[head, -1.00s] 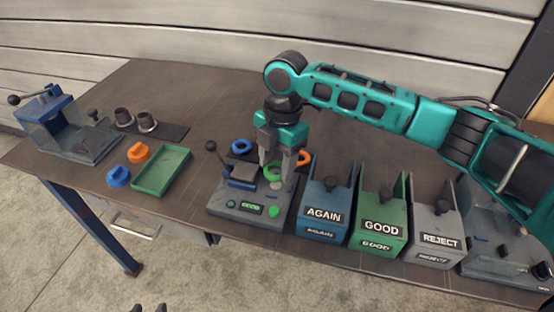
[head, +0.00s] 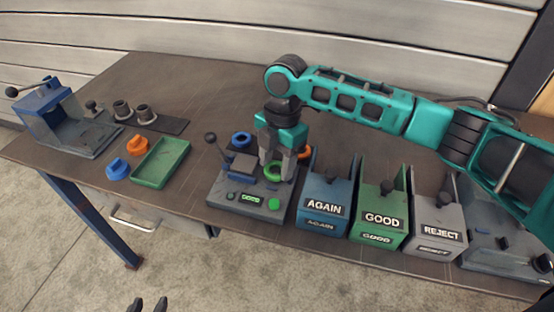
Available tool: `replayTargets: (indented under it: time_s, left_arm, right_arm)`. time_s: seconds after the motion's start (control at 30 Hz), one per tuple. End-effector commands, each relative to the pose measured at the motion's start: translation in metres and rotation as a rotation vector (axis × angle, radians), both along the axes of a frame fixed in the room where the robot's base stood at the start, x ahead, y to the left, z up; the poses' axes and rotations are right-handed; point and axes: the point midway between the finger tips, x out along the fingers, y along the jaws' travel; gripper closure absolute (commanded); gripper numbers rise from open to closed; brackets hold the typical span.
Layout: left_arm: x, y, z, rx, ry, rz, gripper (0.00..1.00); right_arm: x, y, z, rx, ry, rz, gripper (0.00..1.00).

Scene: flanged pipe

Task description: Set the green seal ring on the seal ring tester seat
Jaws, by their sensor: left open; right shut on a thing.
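The green seal ring (head: 274,172) is between the fingertips of my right gripper (head: 279,170), which is shut on it. The ring is at the seal ring tester (head: 245,203), over the right part of its top, beside the lever. I cannot tell whether the ring touches the seat, as the fingers hide part of it. My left gripper (head: 148,306) shows only as dark fingertips at the bottom edge, open and empty, away from the table.
A blue ring (head: 241,139) and an orange ring (head: 305,153) lie behind the tester. AGAIN (head: 324,206), GOOD (head: 379,219) and REJECT (head: 436,234) bins stand close on its right. A green tray (head: 161,163) lies left, with free table between.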

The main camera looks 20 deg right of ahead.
Motion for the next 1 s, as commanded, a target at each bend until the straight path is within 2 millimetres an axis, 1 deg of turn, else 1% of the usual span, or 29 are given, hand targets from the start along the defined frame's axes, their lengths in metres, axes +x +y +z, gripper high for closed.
replayTargets:
  time_s: [0.6,0.93,0.97,1.0]
  left_arm:
    - [-0.0012,-0.0001,0.0031,0.0,0.002,0.001,0.57]
    - [-0.001,-0.0001,0.0032,0.0,0.002,0.0,0.57]
    - [-0.001,-0.0001,0.0032,0.0,0.002,0.0,0.57]
    - [-0.0008,-0.0001,0.0032,0.0,0.002,0.0,0.57]
  right_arm:
    - [-0.0001,0.0003,-0.0093,0.001,0.0,0.0,0.76]
    - [0.0001,0.0003,-0.0099,0.0,0.0,0.0,0.76]
    - [0.0001,0.0003,-0.0099,0.0,0.0,0.0,0.46]
    - [0.0001,0.0003,-0.0099,0.0,0.0,0.0,0.42]
